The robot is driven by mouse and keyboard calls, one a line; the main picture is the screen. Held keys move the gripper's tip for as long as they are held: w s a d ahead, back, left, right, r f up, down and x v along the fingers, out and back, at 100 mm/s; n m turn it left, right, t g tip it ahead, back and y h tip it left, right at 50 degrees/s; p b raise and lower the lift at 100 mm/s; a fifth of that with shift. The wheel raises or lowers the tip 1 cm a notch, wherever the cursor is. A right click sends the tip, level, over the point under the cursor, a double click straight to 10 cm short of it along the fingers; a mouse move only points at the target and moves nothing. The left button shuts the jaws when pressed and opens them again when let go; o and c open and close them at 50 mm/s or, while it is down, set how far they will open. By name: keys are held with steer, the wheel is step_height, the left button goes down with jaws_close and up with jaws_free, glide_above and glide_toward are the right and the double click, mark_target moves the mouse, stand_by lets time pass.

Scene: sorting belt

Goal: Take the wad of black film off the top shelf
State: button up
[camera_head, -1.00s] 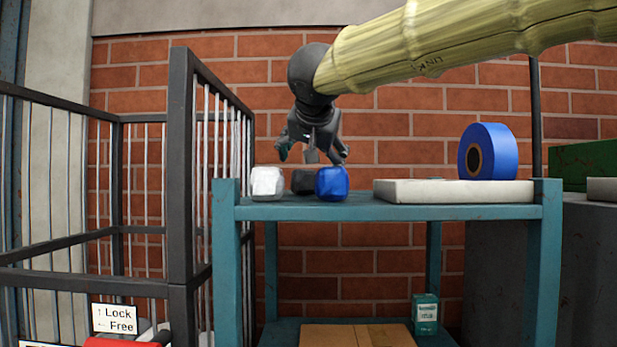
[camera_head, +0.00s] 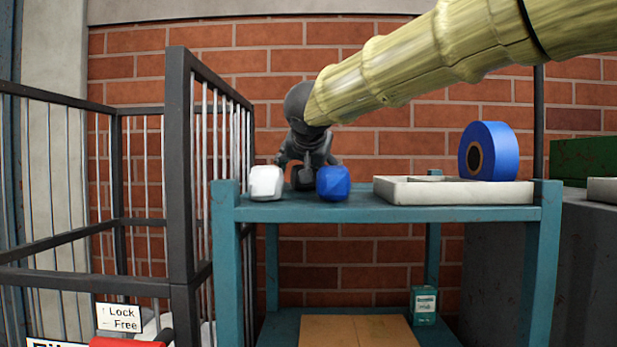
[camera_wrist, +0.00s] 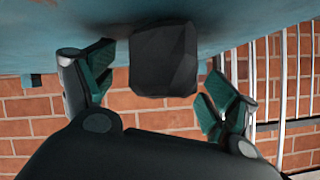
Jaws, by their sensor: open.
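The wad of black film (camera_wrist: 163,60) is a dark faceted lump on the top shelf (camera_head: 300,212). My gripper (camera_wrist: 160,85) is open, with one finger on each side of the black wad and a gap visible on both sides. In the head view my gripper (camera_head: 306,165) is low over the shelf, its fingertips partly hidden by the white and blue wads.
A pale tray (camera_head: 455,192) and a blue tape roll (camera_head: 487,151) occupy the shelf's right part. A dark barred cage (camera_head: 181,170) stands close on the left. A small teal box (camera_head: 424,306) and a cardboard piece (camera_head: 355,331) are on the lower shelf.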

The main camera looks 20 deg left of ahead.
steer(key=shift+s, duration=0.1)
steer(key=shift+c, duration=1.3)
steer(key=c, duration=0.7)
steer(key=shift+c, duration=0.2)
steer(key=shift+r, duration=0.1)
